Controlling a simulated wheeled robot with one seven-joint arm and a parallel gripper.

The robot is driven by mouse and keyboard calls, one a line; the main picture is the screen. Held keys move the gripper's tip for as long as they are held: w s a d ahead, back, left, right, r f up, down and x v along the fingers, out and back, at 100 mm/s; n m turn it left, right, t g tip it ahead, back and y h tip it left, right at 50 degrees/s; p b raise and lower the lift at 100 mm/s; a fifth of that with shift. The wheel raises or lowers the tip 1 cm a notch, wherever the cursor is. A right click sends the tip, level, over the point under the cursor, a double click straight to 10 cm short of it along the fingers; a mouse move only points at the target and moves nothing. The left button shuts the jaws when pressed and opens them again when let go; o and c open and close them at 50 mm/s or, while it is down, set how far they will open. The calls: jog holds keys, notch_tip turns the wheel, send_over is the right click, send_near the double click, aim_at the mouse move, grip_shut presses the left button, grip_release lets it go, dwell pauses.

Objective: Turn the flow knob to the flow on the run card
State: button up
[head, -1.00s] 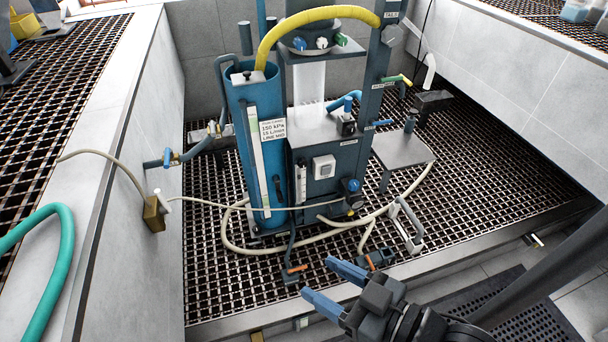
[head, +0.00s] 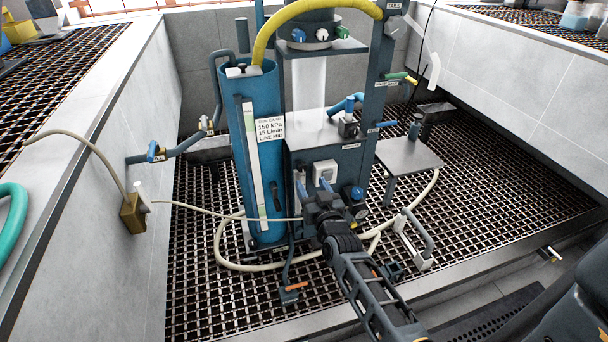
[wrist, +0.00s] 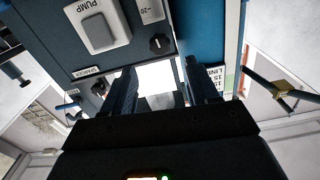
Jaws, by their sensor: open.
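The run card (head: 271,129) is on the blue column (head: 262,185) in the head view and reads 150 kPa, 15 L/min, LINE MID. Part of it also shows upside down in the wrist view (wrist: 217,76). A small dark knob with a pale pointer mark (wrist: 160,44), apparently the flow knob, sits on the panel beside a white scale label (wrist: 151,11) with a 20. My gripper (head: 312,184) is open and empty in front of the panel, and hides this knob in the head view. In the wrist view the knob is beyond my open fingers (wrist: 162,84), apart from them.
The grey PUMP switch (wrist: 97,26) is beside the knob. A blue knob (head: 356,192) with a gauge (head: 361,212) is close to the right of my gripper. A pale hose (head: 230,256) loops over the grating. A small grey table (head: 410,155) stands at the right.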

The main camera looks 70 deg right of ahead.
aim_at(303, 168)
jog(key=x, duration=0.7)
jog(key=shift+w+d, duration=0.2)
jog(key=shift+w, duration=0.05)
